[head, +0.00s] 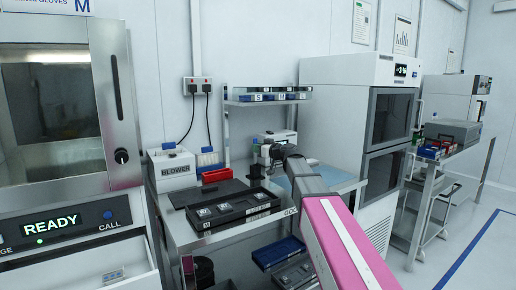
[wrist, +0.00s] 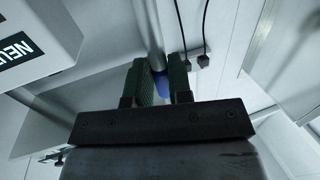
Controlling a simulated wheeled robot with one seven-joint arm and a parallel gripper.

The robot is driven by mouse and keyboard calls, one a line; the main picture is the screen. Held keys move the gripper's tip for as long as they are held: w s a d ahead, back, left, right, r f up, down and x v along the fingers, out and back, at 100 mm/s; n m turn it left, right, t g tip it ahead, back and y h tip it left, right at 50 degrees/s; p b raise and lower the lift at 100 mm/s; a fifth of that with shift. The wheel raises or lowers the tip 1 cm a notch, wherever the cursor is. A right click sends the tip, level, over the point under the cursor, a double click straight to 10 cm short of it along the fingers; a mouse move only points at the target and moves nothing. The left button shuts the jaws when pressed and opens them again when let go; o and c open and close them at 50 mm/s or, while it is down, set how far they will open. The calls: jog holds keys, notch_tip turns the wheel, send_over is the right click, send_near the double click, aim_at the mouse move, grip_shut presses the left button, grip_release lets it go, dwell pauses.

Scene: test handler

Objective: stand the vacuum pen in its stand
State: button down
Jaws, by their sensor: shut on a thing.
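My gripper (wrist: 161,78) shows two green-padded fingers in the wrist view, with a narrow gap between them. A small blue piece, which I take to be part of the vacuum pen (wrist: 162,84), shows in that gap; the rest of it is hidden or cannot be told from the grey post behind. In the head view my gripper (head: 274,153) is small and dark, over the back of the bench in front of the shelf. I cannot make out the pen there. I cannot clearly pick out its stand in either view.
The bench holds a black tray (head: 234,211) with chip carriers, a blower box (head: 173,169), a red bin (head: 216,175) and a light blue mat (head: 331,174). A shelf (head: 268,101) with small bins rises behind. A white cabinet (head: 342,80) stands right of the bench.

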jog(key=shift+f, duration=1.9)
jog(key=c, duration=1)
grip_release()
jog(key=shift+o, duration=0.2)
jog(key=shift+s, duration=0.1)
jog(key=v, duration=1)
jog(key=shift+s+d, duration=0.15)
jog(key=shift+d, duration=0.2)
